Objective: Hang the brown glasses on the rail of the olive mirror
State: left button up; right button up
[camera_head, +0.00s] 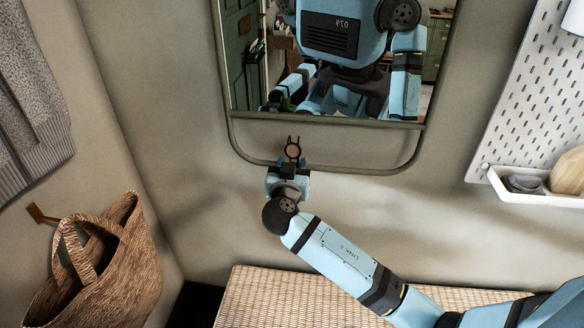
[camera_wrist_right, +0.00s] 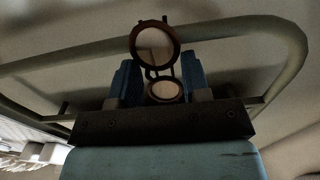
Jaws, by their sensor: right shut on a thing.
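The brown glasses (camera_head: 292,151) have round lenses and are held edge-on at the tip of my right gripper (camera_head: 289,168). In the right wrist view the glasses (camera_wrist_right: 154,46) stand between the two blue fingers of the gripper (camera_wrist_right: 165,88), one lens above the other. The olive mirror (camera_head: 326,118) hangs on the wall, with a rounded olive rail (camera_head: 355,171) looping below its glass. The glasses overlap the gap between glass and rail in the head view; I cannot tell whether they touch the rail. The rail (camera_wrist_right: 235,24) passes behind them in the wrist view. My left gripper is not directly in view.
A woven bag (camera_head: 110,265) hangs on the left wall below a grey knit garment (camera_head: 30,95). A white pegboard (camera_head: 535,90) with a small shelf (camera_head: 535,198) is at the right. A woven-topped bench (camera_head: 250,295) lies below. The wall around the rail is clear.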

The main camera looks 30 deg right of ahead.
jog(key=shift+s+f+b, duration=0.1)
jog(key=shift+f+b, duration=0.8)
jog(key=shift+f, duration=0.65)
jog(key=shift+c, duration=0.4)
jog(key=shift+f+b, duration=0.65)
jog(key=shift+f, duration=0.05)
jog(key=shift+f+b, duration=0.45)
jog(key=shift+f, duration=0.05)
jog(key=shift+f+b, duration=0.5)
jog(key=shift+b, duration=0.05)
pick_arm(q)
jog(key=shift+w+d+f+t, duration=0.1)
jog(key=shift+d+f+t, duration=0.1)
jog(key=shift+f, duration=0.3)
jog(key=shift+w+d+f+t, duration=0.1)
jog(key=shift+f+t, duration=0.1)
jog(key=shift+f, duration=0.3)
pick_arm(e)
jog(key=o, duration=1.3)
jog(key=shift+r, duration=0.1)
pick_arm(q)
jog(key=shift+f, duration=0.1)
pick_arm(e)
jog(key=v, duration=1.3)
jog(key=shift+s+a+r, duration=0.15)
jog(key=shift+s+a, duration=0.05)
jog(key=shift+a, duration=0.05)
